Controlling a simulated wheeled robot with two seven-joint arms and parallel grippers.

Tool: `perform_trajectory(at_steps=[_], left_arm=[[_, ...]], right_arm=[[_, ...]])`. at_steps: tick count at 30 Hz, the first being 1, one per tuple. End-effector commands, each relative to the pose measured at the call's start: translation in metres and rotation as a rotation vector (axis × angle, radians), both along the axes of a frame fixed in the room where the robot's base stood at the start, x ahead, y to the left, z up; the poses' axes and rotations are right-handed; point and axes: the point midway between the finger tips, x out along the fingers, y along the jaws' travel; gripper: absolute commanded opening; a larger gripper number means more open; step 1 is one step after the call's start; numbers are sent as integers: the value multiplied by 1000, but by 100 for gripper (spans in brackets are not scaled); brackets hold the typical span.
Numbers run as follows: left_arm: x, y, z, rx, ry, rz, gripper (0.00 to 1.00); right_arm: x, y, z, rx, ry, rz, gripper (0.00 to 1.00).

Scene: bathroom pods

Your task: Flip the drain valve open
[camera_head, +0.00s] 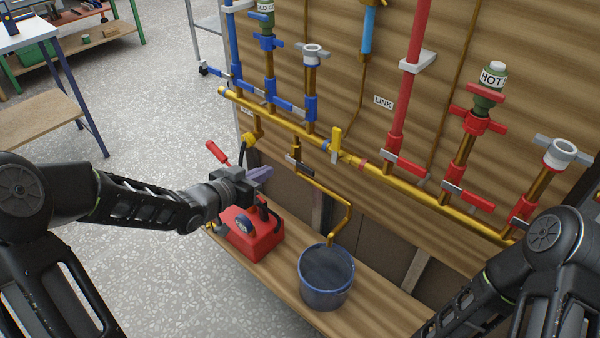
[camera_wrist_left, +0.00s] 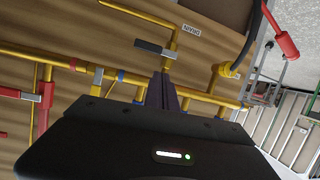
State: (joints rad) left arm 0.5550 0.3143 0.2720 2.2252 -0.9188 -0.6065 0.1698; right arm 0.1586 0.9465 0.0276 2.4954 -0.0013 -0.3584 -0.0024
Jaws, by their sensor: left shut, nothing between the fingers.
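The drain valve (camera_head: 300,167) sits on a brass pipe branching down from the main yellow pipe toward the bucket. Its dark grey lever lies across the pipe. In the left wrist view the lever (camera_wrist_left: 155,49) shows beside a label reading DRAIN (camera_wrist_left: 191,31). My left gripper (camera_head: 268,173) is shut and empty, left of the drain valve and above the red pump box, apart from the lever. Its fingers also show in the left wrist view (camera_wrist_left: 162,91), below the lever in that picture. My right arm shows at lower right, but its gripper is out of view.
A red pump box (camera_head: 250,233) with a raised red handle (camera_head: 218,153) stands under my left gripper. A blue bucket (camera_head: 326,278) stands below the drain outlet. A yellow lever (camera_head: 336,140) sits right of the drain valve. Red-handled valves line the pipe further right.

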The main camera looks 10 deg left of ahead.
Motion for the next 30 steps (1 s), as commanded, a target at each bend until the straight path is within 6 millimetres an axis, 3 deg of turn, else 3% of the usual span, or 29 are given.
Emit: perform_trajectory(at_steps=[2, 8, 21, 30], left_arm=[[4, -11, 22, 26, -67, -68, 0], [1, -26, 32, 19, -105, -138, 0], [4, -28, 29, 12, -100, -134, 0], [37, -48, 19, 9, -100, -136, 0]], right_arm=[[0, 0, 1, 0, -1, 1, 0], [0, 0, 2, 0, -2, 2, 0], [0, 0, 1, 0, -1, 1, 0], [0, 0, -5, 0, -1, 1, 0]])
